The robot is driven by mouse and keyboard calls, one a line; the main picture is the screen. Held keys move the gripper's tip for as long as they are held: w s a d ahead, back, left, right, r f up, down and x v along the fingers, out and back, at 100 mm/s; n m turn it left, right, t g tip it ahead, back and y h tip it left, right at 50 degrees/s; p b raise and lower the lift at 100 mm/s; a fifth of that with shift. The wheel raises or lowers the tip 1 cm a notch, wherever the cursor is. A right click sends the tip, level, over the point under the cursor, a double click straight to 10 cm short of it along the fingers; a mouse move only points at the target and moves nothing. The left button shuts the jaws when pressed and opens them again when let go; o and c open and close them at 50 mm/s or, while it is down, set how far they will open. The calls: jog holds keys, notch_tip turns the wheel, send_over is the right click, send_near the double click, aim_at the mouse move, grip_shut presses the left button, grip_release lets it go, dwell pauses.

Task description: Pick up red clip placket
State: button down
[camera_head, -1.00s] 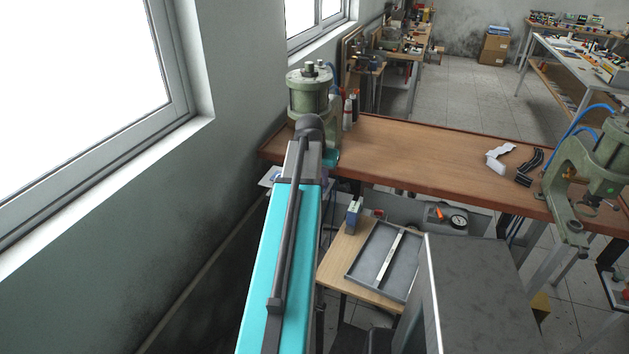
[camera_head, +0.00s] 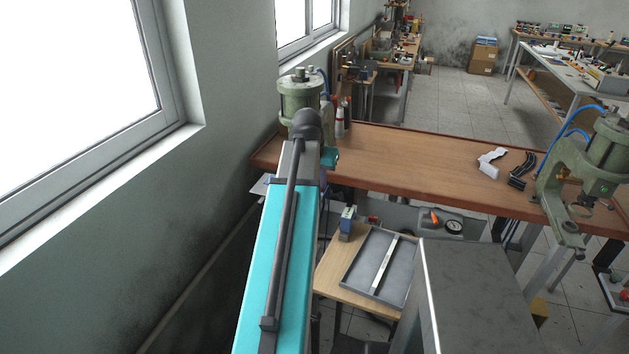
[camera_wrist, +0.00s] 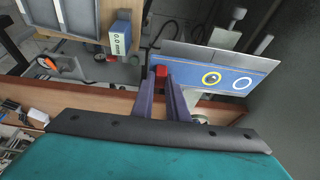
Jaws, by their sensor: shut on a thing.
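The red clip placket (camera_wrist: 161,71) shows as a small red piece at my gripper's fingertips in the wrist view, beside the edge of a blue panel. My gripper (camera_wrist: 167,84) has two purple fingers, shut on the red piece. Only part of the piece shows. In the head view my own arm hides most of the gripper and the red piece is not clear.
The blue panel (camera_wrist: 216,77) with yellow and white rings lies close to the fingers. A long wooden bench (camera_head: 420,170) carries a green press (camera_head: 300,100) at left and another (camera_head: 590,170) at right. A small table holds a grey tray (camera_head: 352,272).

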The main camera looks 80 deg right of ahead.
jog(key=s+a+r+b, duration=0.1)
jog(key=s+a+b, duration=0.2)
jog(key=s+a, duration=0.4)
jog(key=a, duration=0.3)
jog(key=shift+a, duration=0.15)
jog(key=shift+w+r, duration=0.1)
dwell(0.5)
